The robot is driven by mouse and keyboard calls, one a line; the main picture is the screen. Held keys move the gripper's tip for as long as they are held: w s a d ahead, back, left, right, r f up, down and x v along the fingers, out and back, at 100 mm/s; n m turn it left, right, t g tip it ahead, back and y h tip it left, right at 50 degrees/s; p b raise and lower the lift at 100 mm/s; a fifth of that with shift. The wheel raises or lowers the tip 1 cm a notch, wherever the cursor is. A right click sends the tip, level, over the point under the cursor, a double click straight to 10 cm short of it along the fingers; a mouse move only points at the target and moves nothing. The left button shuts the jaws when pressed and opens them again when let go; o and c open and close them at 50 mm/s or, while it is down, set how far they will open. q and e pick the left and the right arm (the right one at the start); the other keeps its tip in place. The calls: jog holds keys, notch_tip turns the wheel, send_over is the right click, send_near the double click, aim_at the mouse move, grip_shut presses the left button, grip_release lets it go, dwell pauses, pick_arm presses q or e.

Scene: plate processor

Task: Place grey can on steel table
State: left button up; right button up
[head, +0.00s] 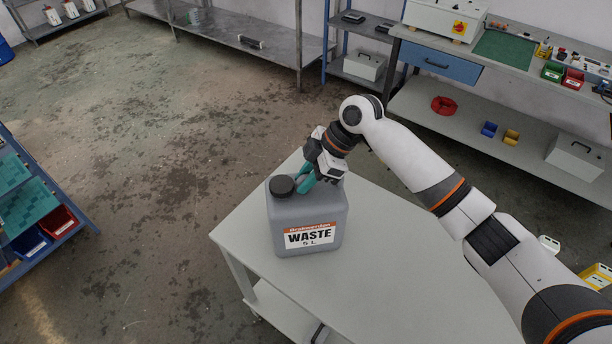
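The grey can (307,218) is a jerrycan with a black cap and a "WASTE 5 L" label. It stands upright on a pale grey table (390,270), close to its far left edge. My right gripper (307,182) is at the top of the can by the handle, with teal fingers beside the cap. The can's top hides part of the fingers, so I cannot tell whether they are closed on the handle. A steel table (240,40) stands at the back. My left gripper is not in view.
A workbench (500,110) with a blue drawer and several small bins stands at the back right. A blue-framed rack (35,205) with red and blue bins is at the left. The stained floor (150,150) between is clear. A small dark object (250,42) lies on the steel table.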

jog(key=shift+o, duration=1.2)
jog(key=b+v, duration=0.2)
jog(key=v, duration=0.8)
jog(key=shift+d+r+b, duration=0.15)
jog(key=shift+r+b, duration=0.2)
jog(key=shift+d+r, duration=0.3)
jog(key=shift+r, duration=0.35)
jog(key=shift+f, duration=0.1)
